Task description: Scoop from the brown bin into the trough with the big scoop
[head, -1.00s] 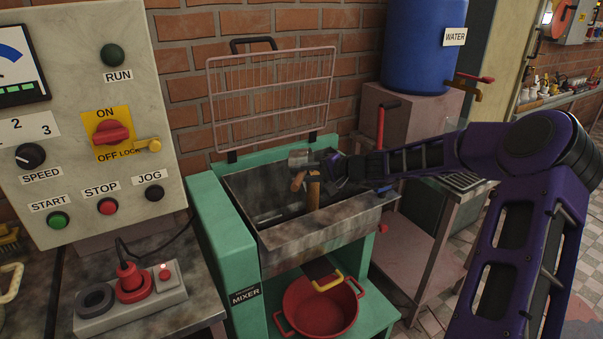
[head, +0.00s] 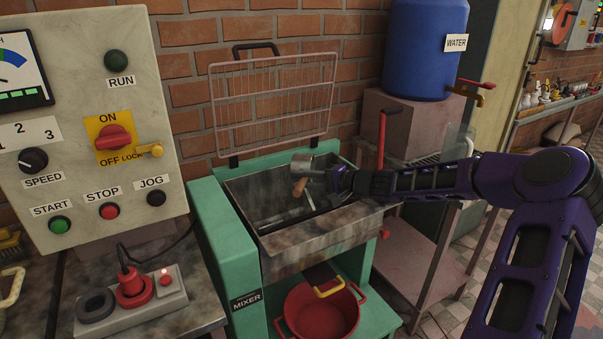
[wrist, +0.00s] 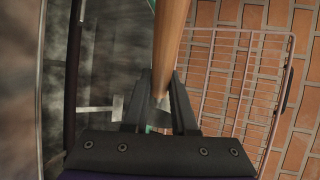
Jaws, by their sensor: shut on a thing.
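My gripper (head: 340,181) is shut on the wooden handle of the big scoop and holds it above the metal trough (head: 325,243) of the green mixer. The scoop's grey metal cup (head: 317,164) is over the back part of the trough, and the handle end (head: 300,187) points down to the left. The wrist view shows the wooden handle (wrist: 170,45) between the two dark fingers. The cup's inside is hidden, so I cannot tell what it holds. The brown bin is not in view.
A wire guard (head: 273,105) stands raised behind the trough. A red pot (head: 322,311) sits below it. The control panel (head: 85,130) is at left. A blue water barrel (head: 425,50) and a metal-legged table stand at right.

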